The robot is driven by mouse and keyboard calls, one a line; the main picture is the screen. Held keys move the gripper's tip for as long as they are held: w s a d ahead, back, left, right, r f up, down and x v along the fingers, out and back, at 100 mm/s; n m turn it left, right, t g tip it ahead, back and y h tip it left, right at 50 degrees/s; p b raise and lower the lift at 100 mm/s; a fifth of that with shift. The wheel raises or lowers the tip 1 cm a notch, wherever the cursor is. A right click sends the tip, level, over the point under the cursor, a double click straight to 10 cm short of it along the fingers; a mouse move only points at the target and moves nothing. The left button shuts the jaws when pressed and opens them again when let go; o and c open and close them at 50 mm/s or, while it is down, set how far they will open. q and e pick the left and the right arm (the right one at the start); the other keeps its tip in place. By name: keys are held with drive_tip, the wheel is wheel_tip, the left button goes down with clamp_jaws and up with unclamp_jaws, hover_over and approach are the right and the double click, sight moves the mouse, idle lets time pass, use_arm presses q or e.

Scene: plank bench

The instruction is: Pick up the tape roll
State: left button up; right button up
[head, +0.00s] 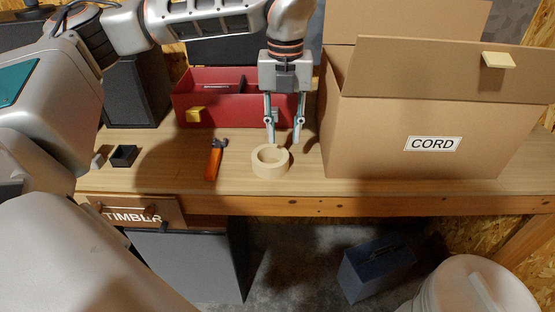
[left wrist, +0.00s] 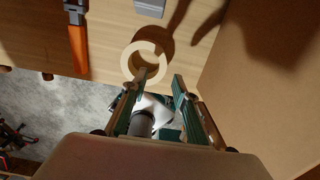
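The tape roll (head: 270,173), a cream ring, lies flat near the front edge of the bench, between the hammer and the cardboard box. It also shows in the left wrist view (left wrist: 127,62), just beyond my fingertips. My left gripper (head: 284,141) points down, open and empty, its two fingers apart. In the head view it hangs above and slightly behind the roll. In the left wrist view the gripper (left wrist: 157,84) has the roll ahead and a little left of it. I see no contact with the roll. My right gripper is not in view.
A hammer (head: 214,160) with an orange handle lies left of the roll. A large open cardboard box (head: 380,140) marked CORD stands close on the right. A red toolbox (head: 230,114) is behind. A small black tray (head: 124,156) sits left. The bench's front edge (head: 300,206) is near.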

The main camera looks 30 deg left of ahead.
sight(284, 155)
use_arm(q)
wheel_tip(284, 155, down, 8)
drive_tip(key=shift+r, duration=0.2)
idle(0.3)
clamp_jaws()
